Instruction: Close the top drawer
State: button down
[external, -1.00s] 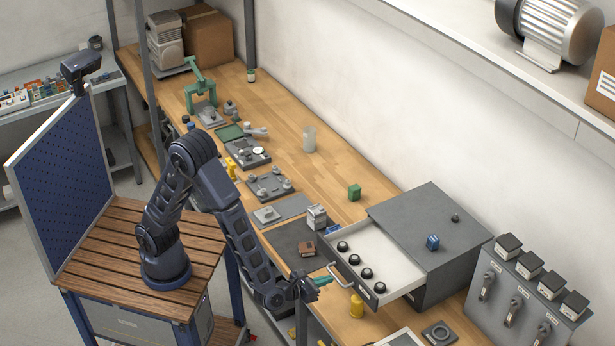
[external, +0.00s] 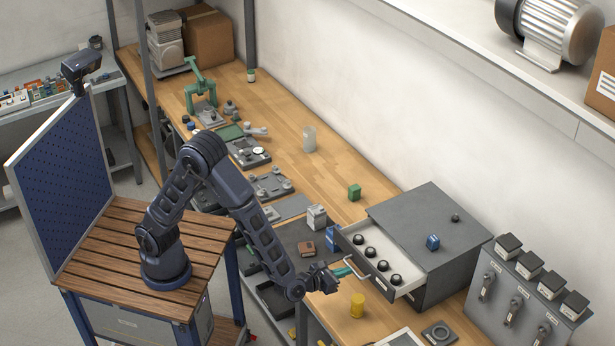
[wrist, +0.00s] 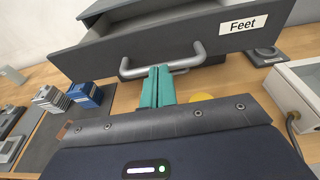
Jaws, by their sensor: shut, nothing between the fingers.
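The top drawer (external: 377,265) of the grey cabinet (external: 424,226) is partly open and holds several dark round feet. Its front faces my arm and, in the wrist view, shows a grey bar handle (wrist: 196,54) and a label reading "Feet". My gripper (external: 343,271) has teal fingers and is shut with nothing between them. In the wrist view the fingers (wrist: 157,80) point at the drawer front and overlap the handle near its left part. Whether the fingertips touch the front cannot be told.
A blue block (external: 432,242) lies on the cabinet top. A yellow cylinder (external: 357,305) stands on the bench below the drawer. A grey-white block (external: 316,217) and a brown block (external: 306,248) are left of the drawer. A switch panel (external: 525,290) stands at right.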

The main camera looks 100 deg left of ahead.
aim_at(378, 260)
jog(key=r+x, duration=0.1)
jog(key=x, duration=0.3)
jog(key=r+x, duration=0.1)
jog(key=x, duration=0.8)
jog(key=shift+w+a+r, duration=0.2)
jog(key=shift+w+r, duration=0.1)
jog(key=shift+w, duration=0.05)
jog(key=shift+w+a, duration=0.2)
jog(key=shift+w+a+r, duration=0.15)
jog(key=shift+a+r, duration=0.05)
